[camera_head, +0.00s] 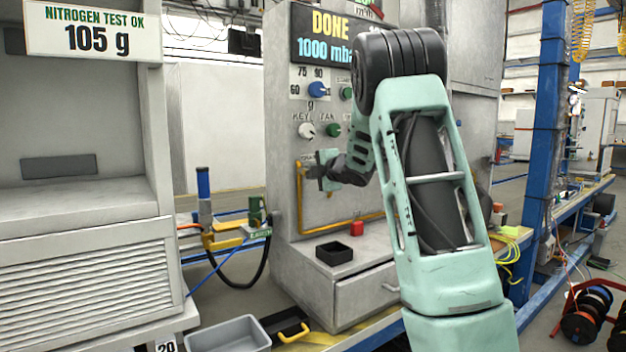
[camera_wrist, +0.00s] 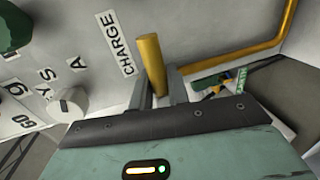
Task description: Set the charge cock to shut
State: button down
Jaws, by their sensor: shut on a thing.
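The charge cock is a yellow lever (camera_wrist: 150,62) beside the CHARGE label (camera_wrist: 116,42) on the grey panel. In the wrist view it stands between the fingers of my gripper (camera_wrist: 160,92), which is shut on it. In the head view my gripper (camera_head: 318,172) is at the panel's left part, below the knobs, and it and my arm hide most of the cock. Yellow pipe (camera_head: 299,205) runs down the panel from there. The display (camera_head: 322,38) above reads DONE and 1000 mb, partly hidden by my arm.
White key knob (camera_head: 305,130), blue knob (camera_head: 317,90) and green knobs sit just above my gripper. A black tray (camera_head: 334,253) and a red block (camera_head: 356,228) are on the ledge below. A filling tool with a blue handle (camera_head: 203,185) stands to the left.

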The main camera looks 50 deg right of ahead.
jog(key=shift+w+a+r+n, duration=0.1)
jog(key=shift+w+a+n, duration=0.2)
jog(key=shift+a, duration=0.2)
jog(key=c, duration=1.4)
grip_release()
jog(key=shift+a, duration=0.1)
jog(key=shift+s+d, duration=0.2)
jog(key=shift+s, duration=0.15)
jog(key=p+v, duration=0.1)
jog(key=v, duration=1.6)
jog(key=shift+p, duration=0.4)
